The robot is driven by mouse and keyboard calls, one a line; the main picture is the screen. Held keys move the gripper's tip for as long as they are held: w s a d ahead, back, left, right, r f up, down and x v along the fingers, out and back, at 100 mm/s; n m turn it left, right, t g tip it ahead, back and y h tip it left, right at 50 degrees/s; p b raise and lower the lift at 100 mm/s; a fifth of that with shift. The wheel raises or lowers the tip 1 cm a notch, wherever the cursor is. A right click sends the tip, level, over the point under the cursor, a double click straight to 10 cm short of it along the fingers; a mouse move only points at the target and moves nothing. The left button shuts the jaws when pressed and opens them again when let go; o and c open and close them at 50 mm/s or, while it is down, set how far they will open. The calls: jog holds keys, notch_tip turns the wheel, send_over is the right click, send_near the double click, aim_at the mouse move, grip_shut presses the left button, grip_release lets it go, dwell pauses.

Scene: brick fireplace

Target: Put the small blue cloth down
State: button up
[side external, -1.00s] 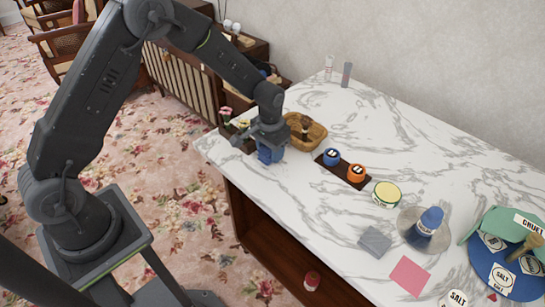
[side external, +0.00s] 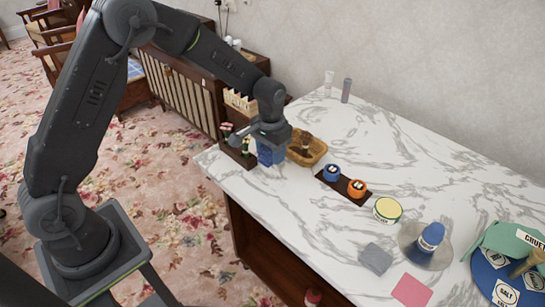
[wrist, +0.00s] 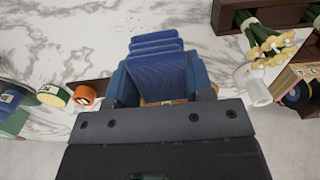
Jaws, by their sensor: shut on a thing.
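My gripper (side external: 270,150) is at the far left end of the marble table, just in front of a wicker basket. It is shut on the small blue cloth (wrist: 160,68), which shows in the wrist view as a folded stack of blue layers between the blue fingers. In the side view only blue shows below the gripper body, and I cannot separate cloth from fingers there. The cloth is close to the marble top (side external: 245,187). I cannot tell whether it touches it.
A dark rack with flowers (side external: 238,152) stands left of my gripper. The wicker basket (side external: 318,150) with a brush is close on its right. Further right are a dark tray (side external: 352,193) with two jars, a tin (side external: 387,210), grey (side external: 376,258) and pink squares (side external: 411,290). Front-left marble is clear.

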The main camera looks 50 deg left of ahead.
jog(key=s+d+r, duration=0.2)
jog(key=s+r, duration=0.1)
jog(key=s, duration=0.1)
send_over(301, 210)
notch_tip(301, 210, down, 7)
jog(key=shift+r, duration=0.1)
jog(key=shift+f, duration=2.05)
jog(key=shift+f, duration=0.1)
jog(key=o, duration=1)
jog(key=shift+c, duration=0.2)
